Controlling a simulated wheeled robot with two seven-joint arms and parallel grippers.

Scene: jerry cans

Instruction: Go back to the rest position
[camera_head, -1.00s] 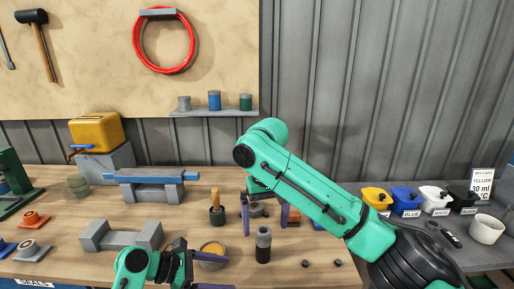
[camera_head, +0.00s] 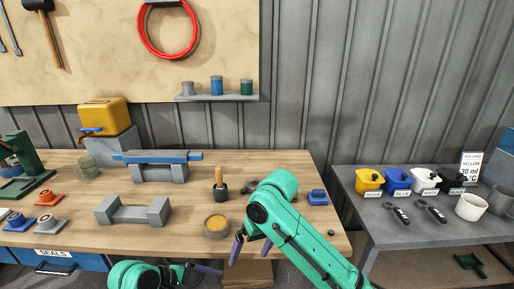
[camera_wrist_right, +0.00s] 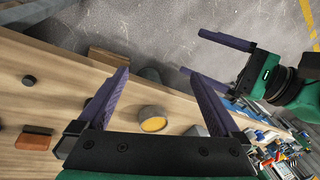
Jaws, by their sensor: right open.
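My right gripper (camera_head: 240,249) is low at the front edge of the workbench, partly hidden by its own green arm. In the right wrist view its two purple fingers (camera_wrist_right: 160,100) are spread wide with nothing between the tips. My left gripper (camera_head: 198,272) is at the bottom of the head view, in front of the bench edge. It also shows at the upper right of the right wrist view (camera_wrist_right: 225,60), with its fingers apart and no object seen in it.
The wooden workbench (camera_head: 90,185) holds a bowl of yellow stuff (camera_head: 217,226), a grey cradle (camera_head: 132,211), a wooden-handled tool (camera_head: 220,182) and a blue block (camera_head: 317,197). A yellow jerry can (camera_head: 101,116) stands behind. A grey side table (camera_head: 400,238) holds coloured tubs.

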